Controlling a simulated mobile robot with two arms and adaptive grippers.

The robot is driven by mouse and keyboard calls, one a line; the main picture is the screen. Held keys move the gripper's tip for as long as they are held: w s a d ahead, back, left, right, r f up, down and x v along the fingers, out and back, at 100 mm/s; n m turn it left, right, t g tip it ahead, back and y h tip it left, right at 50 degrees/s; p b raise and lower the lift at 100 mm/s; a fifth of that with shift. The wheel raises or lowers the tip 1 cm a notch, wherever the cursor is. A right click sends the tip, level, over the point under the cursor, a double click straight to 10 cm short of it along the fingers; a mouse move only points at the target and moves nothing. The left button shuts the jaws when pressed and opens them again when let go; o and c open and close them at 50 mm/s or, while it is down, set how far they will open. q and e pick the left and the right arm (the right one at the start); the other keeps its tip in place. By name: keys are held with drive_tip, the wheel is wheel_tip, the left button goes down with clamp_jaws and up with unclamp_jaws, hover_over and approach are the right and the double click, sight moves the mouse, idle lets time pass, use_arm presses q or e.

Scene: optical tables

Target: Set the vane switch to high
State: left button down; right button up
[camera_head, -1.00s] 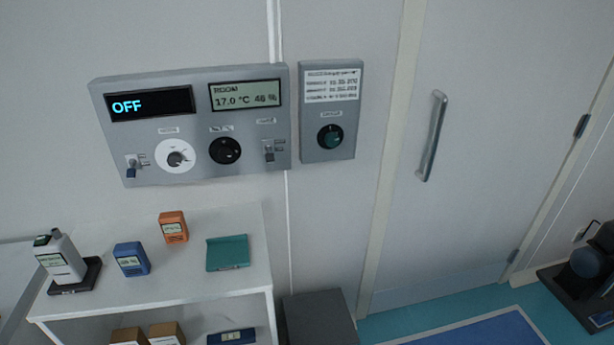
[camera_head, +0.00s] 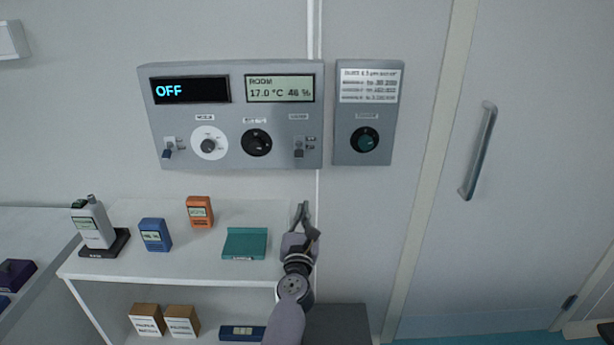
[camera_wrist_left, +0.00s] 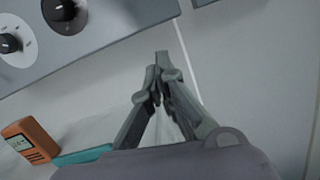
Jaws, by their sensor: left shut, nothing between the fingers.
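A grey wall panel (camera_head: 236,180) carries two small toggle switches. The right toggle (camera_head: 299,150) has a grey lever that appears to point down; its label is too blurred to read surely as the vane switch. My right gripper is not in view.
The panel also has a white dial (camera_head: 208,143), a black dial (camera_head: 257,143) and a display reading OFF (camera_head: 190,90). Below, a white shelf (camera_head: 150,212) holds an orange device (camera_head: 199,212) and a teal holder (camera_head: 245,243).

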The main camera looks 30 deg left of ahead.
sight(299, 154)
use_arm(q)
drive_tip(key=shift+s+a+r+n+y, duration=0.15)
drive_tip(key=shift+a+r+n+y, duration=0.2)
drive_tip(key=shift+r+n, duration=0.25)
drive_tip(key=shift+s+a+r+n+y, duration=0.1)
drive_tip(key=shift+a+r+n+y, duration=0.2)
drive_tip(key=shift+r+n, duration=0.3)
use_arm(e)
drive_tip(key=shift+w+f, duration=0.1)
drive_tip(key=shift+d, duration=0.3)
use_arm(q)
drive_tip(key=x, duration=1)
drive_tip(key=r+p, duration=0.1)
drive_tip(key=s+r+p, duration=0.1)
drive_tip(key=d+r+p, duration=0.1)
drive_tip(key=shift+s+h, duration=0.25)
drive_tip(key=shift+s, duration=0.05)
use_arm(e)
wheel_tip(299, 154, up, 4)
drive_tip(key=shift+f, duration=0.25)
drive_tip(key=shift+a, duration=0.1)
use_arm(q)
drive_tip(key=shift+s+d+r+p, duration=0.15)
drive_tip(key=shift+s+r+p, duration=0.05)
drive_tip(key=shift+p, duration=0.3)
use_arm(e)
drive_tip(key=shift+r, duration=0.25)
